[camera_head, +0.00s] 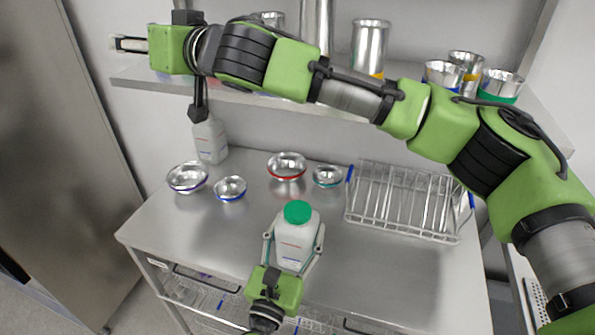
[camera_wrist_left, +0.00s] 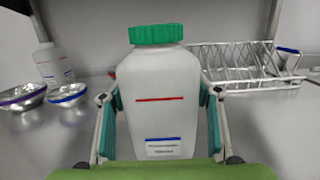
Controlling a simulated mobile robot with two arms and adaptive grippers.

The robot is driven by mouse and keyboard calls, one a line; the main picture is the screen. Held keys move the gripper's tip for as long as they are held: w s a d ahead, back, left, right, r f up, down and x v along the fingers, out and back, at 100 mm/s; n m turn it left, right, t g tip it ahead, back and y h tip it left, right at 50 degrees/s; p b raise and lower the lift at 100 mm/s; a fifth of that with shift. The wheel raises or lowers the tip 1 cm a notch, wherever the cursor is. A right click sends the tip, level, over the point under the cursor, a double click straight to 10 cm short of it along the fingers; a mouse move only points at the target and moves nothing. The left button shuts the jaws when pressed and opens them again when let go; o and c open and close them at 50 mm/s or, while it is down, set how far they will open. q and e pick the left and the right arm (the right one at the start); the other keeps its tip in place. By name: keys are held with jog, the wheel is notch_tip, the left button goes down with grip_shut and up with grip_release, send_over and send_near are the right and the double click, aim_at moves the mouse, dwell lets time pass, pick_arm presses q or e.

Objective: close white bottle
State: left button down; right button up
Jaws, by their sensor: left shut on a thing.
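A white bottle (camera_head: 296,240) with a green cap (camera_head: 298,212) stands upright near the front of the steel table. In the left wrist view the bottle (camera_wrist_left: 160,100) fills the middle, and its green cap (camera_wrist_left: 156,34) sits level on top. I cannot tell how tight it is. My left gripper (camera_head: 293,247) is shut on the bottle, one finger on each side of its body. My right arm crosses the upper picture from the right. Its gripper (camera_head: 130,44) is at the upper left, far from the bottle, pointing left; its finger opening is unclear.
Another white bottle (camera_head: 211,143) stands at the back left, its top hidden by a dark part. Metal bowls (camera_head: 187,177) stand behind the held bottle. A wire rack (camera_head: 405,200) stands at the right. A shelf (camera_head: 140,78) above holds metal cups (camera_head: 369,45). The right front tabletop is clear.

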pick_arm(q)
jog(key=shift+w, duration=0.1)
pick_arm(e)
jog(key=s+a+r+n+g+y, duration=0.1)
jog(key=s+r+n+g+y, duration=0.3)
jog(key=n, duration=0.8)
jog(key=s+a+r+n+g+y, duration=0.2)
jog(key=s+r+n+g+y, duration=0.3)
jog(key=n, duration=0.7)
jog(key=s+f+n+g+h, duration=0.4)
jog(key=s+n, duration=0.2)
jog(key=n, duration=0.4)
jog(key=n+t+h, duration=0.2)
jog(key=n+h, duration=1.7)
jog(key=n, duration=0.8)
send_over(298, 209)
notch_tip(298, 209, down, 26)
jog(key=shift+r, duration=0.1)
jog(key=shift+f, duration=4.05)
